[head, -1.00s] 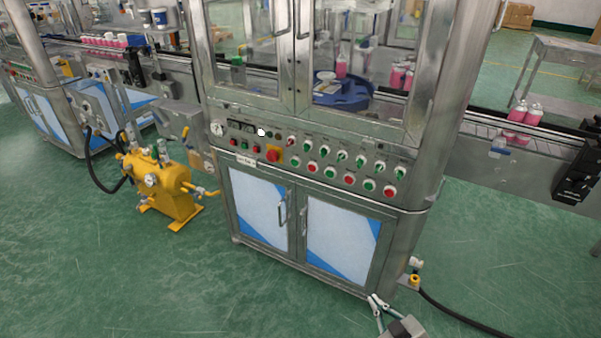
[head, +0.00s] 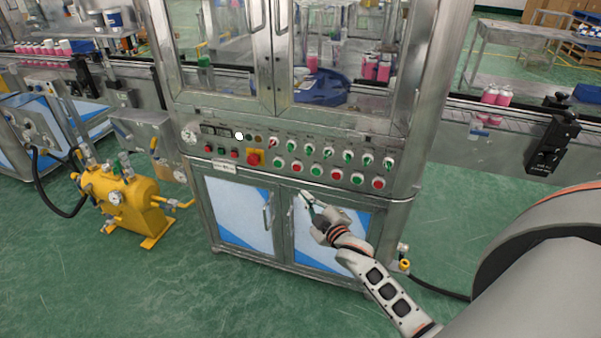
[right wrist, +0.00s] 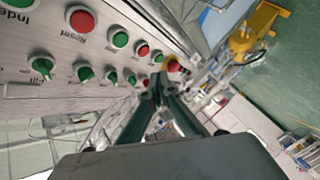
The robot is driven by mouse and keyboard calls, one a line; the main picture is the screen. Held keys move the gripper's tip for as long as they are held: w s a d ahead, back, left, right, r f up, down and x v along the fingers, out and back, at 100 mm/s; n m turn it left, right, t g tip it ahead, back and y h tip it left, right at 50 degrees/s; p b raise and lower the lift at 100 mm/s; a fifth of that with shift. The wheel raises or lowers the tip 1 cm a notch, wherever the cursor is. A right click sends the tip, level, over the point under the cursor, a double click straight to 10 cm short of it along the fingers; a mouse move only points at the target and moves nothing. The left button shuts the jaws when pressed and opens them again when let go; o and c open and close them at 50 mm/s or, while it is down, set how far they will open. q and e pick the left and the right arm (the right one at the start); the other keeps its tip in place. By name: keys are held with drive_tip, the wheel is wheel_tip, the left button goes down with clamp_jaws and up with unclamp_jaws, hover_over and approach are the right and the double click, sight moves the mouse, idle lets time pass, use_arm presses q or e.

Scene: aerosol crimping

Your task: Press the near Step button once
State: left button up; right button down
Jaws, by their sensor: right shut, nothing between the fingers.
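The control panel (head: 225,143) of the steel machine carries rows of red and green buttons and green selector knobs. In the right wrist view a green button (right wrist: 119,38) and a red button (right wrist: 81,19) show on the panel at upper left. The small labels do not let me tell which button is Step. My right gripper (head: 305,198) is shut and empty, in front of the right cabinet door and below the button rows. Its dark fingers (right wrist: 160,88) meet near the middle of the right wrist view, apart from the buttons. My left gripper is out of view.
A red emergency knob (head: 255,158) on a yellow plate sits left of the lower buttons. Cabinet doors (head: 238,212) with protruding handles lie below. A yellow pump unit (head: 125,200) stands at left. A conveyor with pink bottles (head: 493,97) runs at right. Green floor in front is clear.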

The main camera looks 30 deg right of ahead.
sight(316, 172)
idle(0.3)
drive_tip(key=shift+d, duration=0.1)
drive_tip(key=w+d+b, duration=0.2)
drive_tip(key=w+d, duration=0.3)
drive_tip(key=d, duration=0.1)
drive_tip(key=shift+w+d+b, duration=0.25)
drive_tip(key=shift+w+b, duration=0.15)
drive_tip(key=shift+d, duration=0.1)
idle(1.3)
drive_tip(key=shift+w+d, duration=0.2)
drive_tip(key=shift+w, duration=0.05)
